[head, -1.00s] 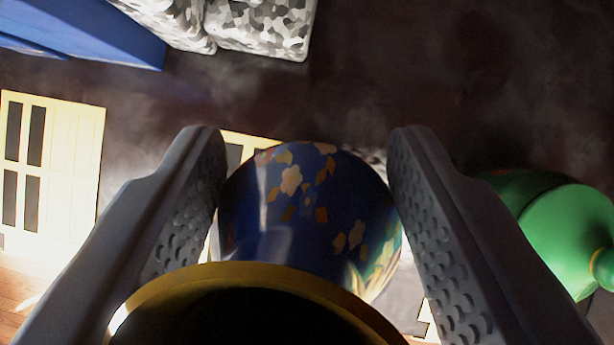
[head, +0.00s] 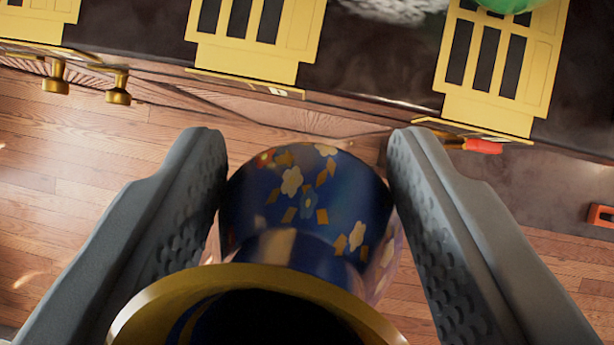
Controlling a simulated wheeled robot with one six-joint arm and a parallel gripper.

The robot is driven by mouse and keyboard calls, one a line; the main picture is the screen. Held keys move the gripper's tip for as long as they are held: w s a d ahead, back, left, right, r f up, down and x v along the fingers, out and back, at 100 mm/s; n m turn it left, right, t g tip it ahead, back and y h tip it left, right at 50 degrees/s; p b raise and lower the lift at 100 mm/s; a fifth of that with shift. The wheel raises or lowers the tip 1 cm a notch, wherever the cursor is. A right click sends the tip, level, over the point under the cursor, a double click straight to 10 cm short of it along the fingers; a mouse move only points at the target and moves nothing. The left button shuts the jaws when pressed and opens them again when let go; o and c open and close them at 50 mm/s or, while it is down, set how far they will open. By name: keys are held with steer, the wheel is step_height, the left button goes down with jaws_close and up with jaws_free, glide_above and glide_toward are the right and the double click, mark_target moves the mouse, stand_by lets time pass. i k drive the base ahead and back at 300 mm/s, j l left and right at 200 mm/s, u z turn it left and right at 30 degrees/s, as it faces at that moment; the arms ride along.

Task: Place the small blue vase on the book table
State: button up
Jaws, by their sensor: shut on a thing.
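The small blue vase (head: 307,195) has white and orange flowers and a gold rim around a dark mouth. It fills the lower middle of the head view, its mouth towards the camera. My gripper (head: 307,160) is shut on the vase, with one grey finger on each side of it. The vase is held in front of a dark tabletop's edge and a wooden floor. I cannot tell which table is the book table.
A dark tabletop (head: 375,60) with yellow slatted inlays (head: 255,40) runs across the top. A green object (head: 508,5) is cut off at the top right. Brass knobs (head: 118,92) sit below the table edge. A red-tipped thing (head: 482,146) and an orange object (head: 601,215) are at right. Wooden floor (head: 80,175) shows at left.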

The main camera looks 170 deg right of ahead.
mark_target(512, 184)
steer(key=k+l, duration=0.15)
steer(key=k, duration=0.35)
steer(key=k+l, duration=0.15)
steer(key=k, duration=0.3)
